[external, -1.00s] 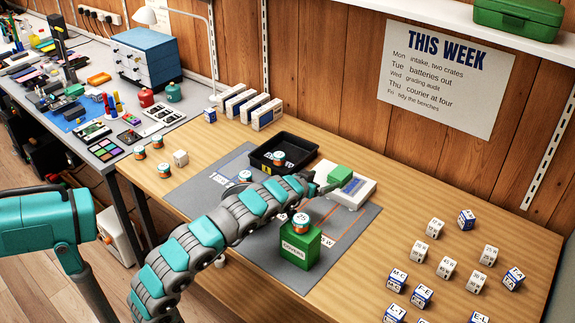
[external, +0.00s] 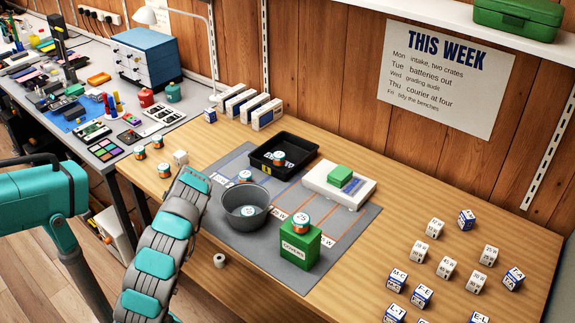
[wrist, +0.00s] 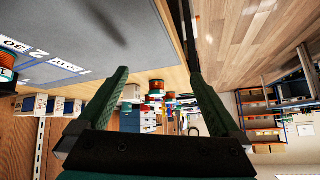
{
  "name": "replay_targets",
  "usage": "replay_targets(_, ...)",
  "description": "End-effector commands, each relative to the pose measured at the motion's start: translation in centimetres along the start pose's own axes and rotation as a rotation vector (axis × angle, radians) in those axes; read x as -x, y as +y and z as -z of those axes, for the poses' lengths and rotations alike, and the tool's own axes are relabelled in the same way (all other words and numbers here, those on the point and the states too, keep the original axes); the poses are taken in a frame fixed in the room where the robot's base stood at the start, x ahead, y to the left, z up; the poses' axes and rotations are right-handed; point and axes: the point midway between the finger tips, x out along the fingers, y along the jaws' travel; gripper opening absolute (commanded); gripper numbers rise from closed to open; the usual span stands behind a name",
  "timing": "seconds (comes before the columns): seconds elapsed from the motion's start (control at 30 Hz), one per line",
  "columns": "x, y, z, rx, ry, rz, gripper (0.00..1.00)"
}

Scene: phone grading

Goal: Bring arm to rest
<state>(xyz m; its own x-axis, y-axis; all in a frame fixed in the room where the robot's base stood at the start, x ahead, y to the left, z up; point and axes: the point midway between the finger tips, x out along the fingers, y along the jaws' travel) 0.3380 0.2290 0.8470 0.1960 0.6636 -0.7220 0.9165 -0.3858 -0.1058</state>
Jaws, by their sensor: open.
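My arm (external: 160,250) is drawn back to the table's left front edge, its upper links rising to a point beside the grey mat (external: 350,232). My gripper is hidden behind the arm in the external view. In the wrist view my gripper (wrist: 158,73) is open, its two green fingers spread apart with nothing between them. Past the fingers, the wrist view shows the wooden floor, the mat's edge and blurred items on the far bench.
On the mat stand a grey bowl (external: 240,219), a green COVERS box (external: 298,250) with a small jar (external: 301,224) on top, a black tray (external: 258,162) and a white scale (external: 355,197) bearing a green block (external: 341,177). Several lettered cubes lie to the right.

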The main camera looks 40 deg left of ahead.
Motion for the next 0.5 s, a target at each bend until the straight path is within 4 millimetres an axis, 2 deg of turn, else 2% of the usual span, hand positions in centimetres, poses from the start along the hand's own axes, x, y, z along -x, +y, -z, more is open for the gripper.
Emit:
replay_targets(0.03, 0.1, -2.1, -0.2, 0.019, -0.013, 0.051, 1.00)
replay_targets(0.2, 0.2, -7.3, -1.4, 0.066, -0.050, 0.182, 1.00)
replay_targets(0.37, 0.5, -11.1, -2.9, 0.092, -0.093, 0.281, 1.00)
replay_targets(0.5, 0.8, -13.8, -4.9, 0.087, -0.153, 0.347, 1.00)
